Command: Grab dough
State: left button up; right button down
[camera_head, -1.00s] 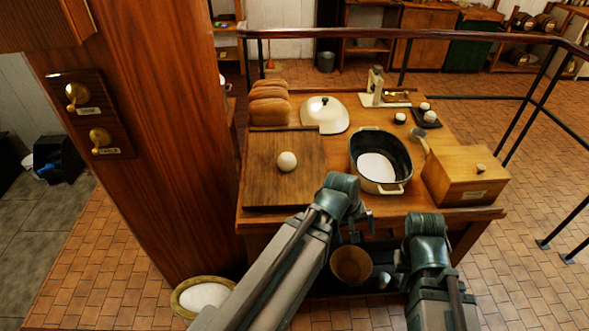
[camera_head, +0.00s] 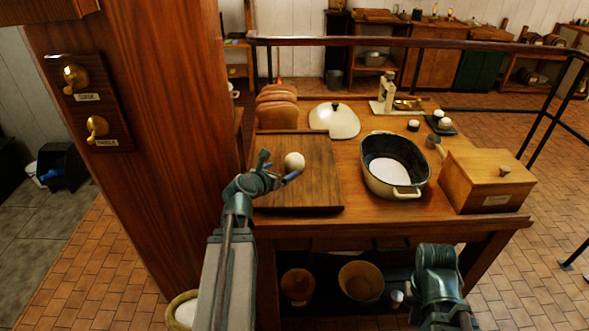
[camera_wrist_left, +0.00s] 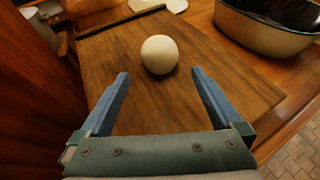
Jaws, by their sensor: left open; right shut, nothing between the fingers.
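The dough (camera_head: 294,161) is a small pale ball on the dark wooden board (camera_head: 318,190). It also shows in the left wrist view (camera_wrist_left: 159,54), just beyond the fingertips and between their lines. My left gripper (camera_head: 279,167) is open and empty over the board, close to the ball on its near left side. In the left wrist view its two blue fingers (camera_wrist_left: 160,82) are spread wide, and I see no contact with the ball. My right gripper is at the lower right in the head view (camera_head: 440,270), in front of the table and away from the dough; its fingertips are hard to make out.
An oval pot (camera_head: 378,180) with white contents and a wooden box (camera_head: 480,185) stand right of the board. Bread loaves (camera_head: 277,108) and a domed lid (camera_head: 334,118) lie behind it. A wooden pillar (camera_head: 165,130) rises at the left.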

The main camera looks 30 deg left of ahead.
aim_at(290, 165)
pick_arm(q)
jog(key=b+x, duration=0.3)
jog(key=x, duration=0.5)
jog(key=shift+a, duration=0.1)
jog(key=shift+w+f, duration=0.15)
jog(key=shift+w, duration=0.8)
jog(key=b+x, duration=0.1)
jog(key=x, duration=0.3)
jog(key=shift+w+b, duration=0.1)
jog(key=shift+b, duration=0.25)
jog(key=shift+c, duration=0.6)
jog(key=c, duration=1.2)
jog(key=shift+o, duration=0.2)
jog(key=shift+r, duration=0.2)
notch_tip(290, 165, up, 10)
jog(key=p, duration=1)
